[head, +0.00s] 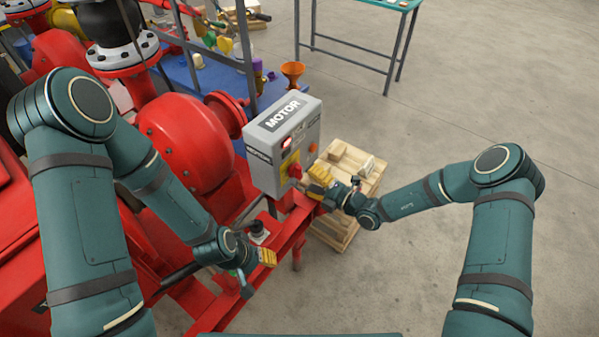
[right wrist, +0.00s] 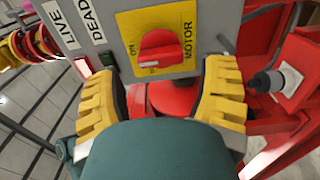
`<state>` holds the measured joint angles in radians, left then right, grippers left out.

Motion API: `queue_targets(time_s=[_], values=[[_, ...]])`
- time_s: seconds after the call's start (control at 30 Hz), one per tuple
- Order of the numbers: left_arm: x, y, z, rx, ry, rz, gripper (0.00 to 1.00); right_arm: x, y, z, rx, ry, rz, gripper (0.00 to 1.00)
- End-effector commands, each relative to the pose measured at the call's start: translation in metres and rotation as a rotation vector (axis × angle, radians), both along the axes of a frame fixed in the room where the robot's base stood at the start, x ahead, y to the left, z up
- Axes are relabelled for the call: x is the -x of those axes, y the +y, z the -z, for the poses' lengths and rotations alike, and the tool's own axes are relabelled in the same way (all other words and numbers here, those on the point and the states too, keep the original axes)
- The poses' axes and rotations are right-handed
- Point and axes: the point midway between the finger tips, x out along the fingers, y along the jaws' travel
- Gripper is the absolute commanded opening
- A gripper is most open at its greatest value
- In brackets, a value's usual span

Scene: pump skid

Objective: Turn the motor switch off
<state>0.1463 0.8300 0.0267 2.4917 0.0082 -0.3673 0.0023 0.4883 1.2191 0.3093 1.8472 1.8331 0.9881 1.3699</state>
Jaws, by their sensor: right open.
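The grey motor box (head: 283,118) stands on the red skid frame in the middle of the head view. Its red rotary switch (head: 295,171) sits on a yellow plate on the front face. In the right wrist view, the red switch (right wrist: 160,46) is on the yellow plate (right wrist: 186,22) marked ON and MOTOR; a pale mark on the knob lies on the ON side. My right gripper (head: 318,183) is open just in front of it, with a yellow finger on either side, not closed on the knob. My left gripper (head: 260,264) is low over the frame; its opening is unclear.
A red lamp (head: 286,142) glows on the box, which also carries LIVE and DEAD labels (right wrist: 75,27). A red pump casing (head: 185,140) stands left of it. A wooden pallet (head: 350,165) is behind my right gripper. Open concrete floor (head: 450,120) lies to the right.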

Motion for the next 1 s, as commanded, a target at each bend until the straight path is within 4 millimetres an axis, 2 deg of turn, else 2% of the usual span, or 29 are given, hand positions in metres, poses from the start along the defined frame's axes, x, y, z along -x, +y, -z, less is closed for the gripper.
queue_targets(time_s=[0.1, 0.23, 0.67, 0.7, 0.83, 1.0], values=[[0.0, 0.0, 0.0, 0.0, 0.0, 0.0, 0.47, -0.011, 0.017, 0.0, 0.001, -0.001, -0.003, 0.71], [0.0, 0.0, -0.001, 0.0, 0.0, 0.0, 0.47, -0.02, 0.029, 0.0, 0.001, 0.001, -0.002, 0.71], [0.0, 0.0, -0.001, 0.0, 0.0, 0.0, 0.47, -0.025, 0.035, 0.0, 0.001, 0.001, 0.0, 0.71], [0.0, 0.0, -0.001, 0.0, 0.0, 0.0, 0.47, -0.025, 0.035, 0.0, 0.001, 0.001, 0.0, 0.65], [0.0, 0.0, -0.001, 0.0, 0.0, 0.0, 0.47, -0.025, 0.035, 0.0, 0.001, 0.001, 0.0, 0.2], [0.0, 0.0, -0.001, 0.0, 0.0, 0.0, 0.47, -0.025, 0.035, 0.0, 0.002, -0.001, 0.0, 0.19]])
